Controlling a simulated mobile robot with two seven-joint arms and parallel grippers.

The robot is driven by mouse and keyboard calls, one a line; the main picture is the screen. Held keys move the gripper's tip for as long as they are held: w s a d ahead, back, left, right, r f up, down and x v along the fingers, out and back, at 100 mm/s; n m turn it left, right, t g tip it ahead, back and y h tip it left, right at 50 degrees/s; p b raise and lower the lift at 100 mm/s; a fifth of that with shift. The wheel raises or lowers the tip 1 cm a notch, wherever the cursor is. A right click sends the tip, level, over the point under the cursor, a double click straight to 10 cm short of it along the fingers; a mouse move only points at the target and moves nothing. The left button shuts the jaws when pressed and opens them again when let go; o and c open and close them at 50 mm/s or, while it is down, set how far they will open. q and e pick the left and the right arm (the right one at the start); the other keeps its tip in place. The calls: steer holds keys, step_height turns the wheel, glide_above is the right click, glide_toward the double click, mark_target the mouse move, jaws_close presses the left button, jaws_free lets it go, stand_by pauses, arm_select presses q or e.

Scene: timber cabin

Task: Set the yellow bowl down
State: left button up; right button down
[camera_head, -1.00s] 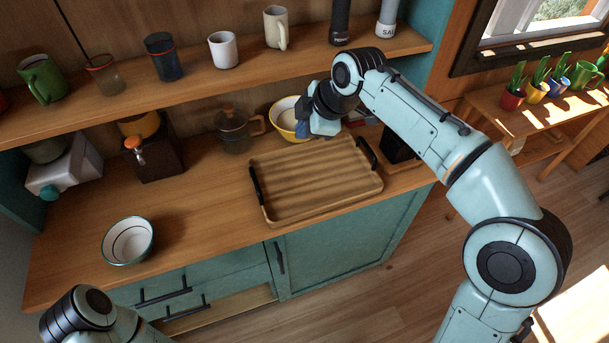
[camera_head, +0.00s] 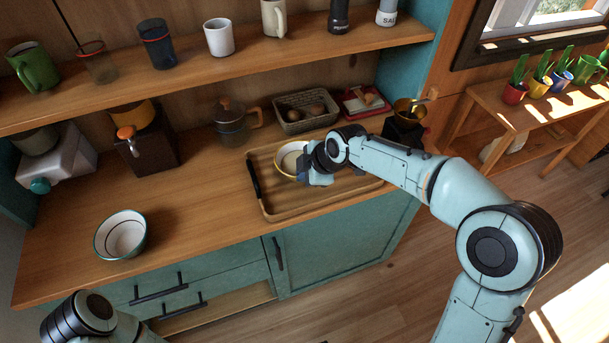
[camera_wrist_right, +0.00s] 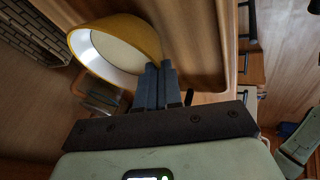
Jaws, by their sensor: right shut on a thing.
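The yellow bowl (camera_head: 288,161), white inside with a yellow rim, is over the wooden tray (camera_head: 275,207) on the counter. My right gripper (camera_head: 308,172) is shut on the bowl's rim at its right side. In the right wrist view the gripper's fingers (camera_wrist_right: 158,85) pinch the yellow wall of the bowl (camera_wrist_right: 130,35). I cannot tell whether the bowl's base touches the tray. My left gripper is out of view; only part of my left arm shows at the lower left.
A white bowl with a green rim (camera_head: 121,235) stands at the counter's left. A glass coffee pot (camera_head: 230,125), a basket (camera_head: 306,112) and a red-edged board (camera_head: 362,102) stand behind the tray. A shelf with cups (camera_head: 219,38) runs above.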

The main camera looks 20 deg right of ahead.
steer(key=shift+f, duration=0.3)
steer(key=shift+f, duration=0.1)
steer(key=c, duration=1.3)
jaws_free()
steer(key=v, duration=1.2)
